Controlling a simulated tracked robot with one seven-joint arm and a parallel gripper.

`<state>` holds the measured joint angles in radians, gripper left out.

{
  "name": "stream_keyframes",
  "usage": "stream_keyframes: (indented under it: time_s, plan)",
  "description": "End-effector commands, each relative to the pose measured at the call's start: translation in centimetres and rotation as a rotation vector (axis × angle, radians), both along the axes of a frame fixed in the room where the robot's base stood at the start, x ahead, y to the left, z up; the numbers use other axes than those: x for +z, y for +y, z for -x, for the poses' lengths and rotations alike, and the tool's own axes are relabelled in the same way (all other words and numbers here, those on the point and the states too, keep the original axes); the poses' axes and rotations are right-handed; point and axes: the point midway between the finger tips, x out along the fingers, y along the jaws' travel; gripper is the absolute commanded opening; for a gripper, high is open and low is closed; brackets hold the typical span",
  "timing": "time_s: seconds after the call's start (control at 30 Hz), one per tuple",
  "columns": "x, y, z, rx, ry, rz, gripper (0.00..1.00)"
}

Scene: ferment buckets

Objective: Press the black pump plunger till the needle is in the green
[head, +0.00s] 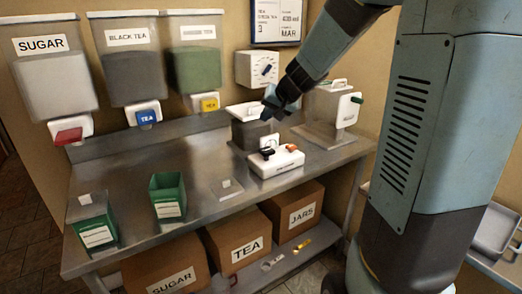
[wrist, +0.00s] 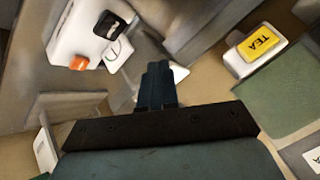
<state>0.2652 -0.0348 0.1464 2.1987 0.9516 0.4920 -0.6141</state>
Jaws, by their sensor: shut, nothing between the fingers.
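The white pump unit (head: 277,164) stands on the steel bench, below my gripper in the head view. It has a black plunger (head: 266,152) and an orange knob (head: 291,148). The wrist view shows the white unit (wrist: 72,32) at upper left, with the black plunger (wrist: 108,24), the orange knob (wrist: 79,62) and a small pale gauge (wrist: 118,53). The needle and any green zone are too small to read. My gripper (head: 267,114) is shut and empty, above the bench and apart from the plunger; its closed fingers (wrist: 158,68) point up in the wrist view.
A white-lidded grey container (head: 250,131) stands just behind the pump, close to my gripper. A steel-and-white machine (head: 325,120) with a green knob stands to the right. Dispensers with a yellow TEA tap (head: 209,104) hang at left. Green boxes (head: 168,196) stand on the bench.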

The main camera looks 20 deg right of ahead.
Motion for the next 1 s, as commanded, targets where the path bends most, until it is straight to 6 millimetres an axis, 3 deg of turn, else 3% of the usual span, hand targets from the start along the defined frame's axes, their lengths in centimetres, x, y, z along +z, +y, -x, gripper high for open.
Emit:
stream_keyframes:
  time_s: [0.1, 0.3, 0.77, 1.0]
  plan:
    - [-1.6, -1.2, -2.8, -0.049, -0.004, -0.032, 0.0]
    - [-2.9, -2.3, -5.1, -0.093, -0.011, -0.057, 0.0]
    - [-3.2, -2.4, -5.3, -0.098, -0.012, -0.058, 0.0]
    - [-5.1, -2.4, -5.3, -0.098, -0.01, -0.061, 0.0]
